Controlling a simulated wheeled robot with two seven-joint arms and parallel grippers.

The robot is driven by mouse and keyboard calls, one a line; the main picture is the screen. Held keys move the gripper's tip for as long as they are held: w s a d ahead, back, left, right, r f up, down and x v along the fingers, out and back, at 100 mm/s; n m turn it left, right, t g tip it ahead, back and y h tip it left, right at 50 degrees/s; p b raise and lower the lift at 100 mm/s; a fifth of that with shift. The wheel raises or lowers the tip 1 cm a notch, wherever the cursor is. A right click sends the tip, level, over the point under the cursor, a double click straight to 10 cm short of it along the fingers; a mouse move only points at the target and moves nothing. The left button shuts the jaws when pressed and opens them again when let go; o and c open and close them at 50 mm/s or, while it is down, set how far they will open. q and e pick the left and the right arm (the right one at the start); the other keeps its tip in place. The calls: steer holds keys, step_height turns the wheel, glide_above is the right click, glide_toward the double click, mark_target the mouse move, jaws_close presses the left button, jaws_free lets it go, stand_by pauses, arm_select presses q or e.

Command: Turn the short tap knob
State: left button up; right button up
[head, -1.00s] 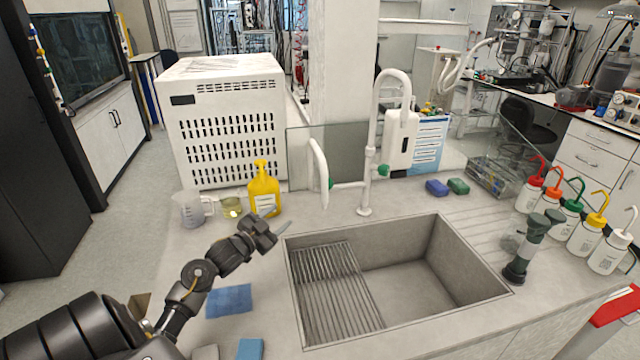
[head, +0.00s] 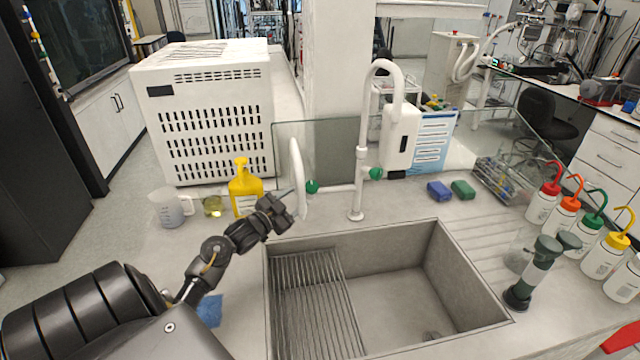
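The white tap has a tall gooseneck (head: 362,130) behind the sink and a short curved spout (head: 296,165) to its left, joined by a horizontal pipe. A green knob (head: 312,187) sits beside the short spout; I take it for the short tap knob. Another green knob (head: 376,173) is on the tall tap. My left gripper (head: 287,203) is in front of and left of the short tap, close below its knob in the picture. Its fingers are small and dark, so I cannot tell whether they are apart or touch the spout. My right gripper is not in view.
The steel sink (head: 450,235) lies in front of the tap. A yellow bottle (head: 243,187), beaker (head: 170,208) and small glass (head: 213,206) stand left of it. A glass screen (head: 335,150) is behind. A dark green fixture (head: 530,275) and wash bottles (head: 588,232) stand right.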

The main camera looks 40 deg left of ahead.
mark_target(315, 185)
arm_select(q)
steer(key=w+p, duration=0.1)
steer(key=w, duration=0.3)
steer(key=w+p, duration=0.1)
steer(key=w, duration=0.3)
steer(key=shift+w+a, duration=0.2)
steer(key=shift+w, duration=0.8)
steer(key=shift+c, duration=0.2)
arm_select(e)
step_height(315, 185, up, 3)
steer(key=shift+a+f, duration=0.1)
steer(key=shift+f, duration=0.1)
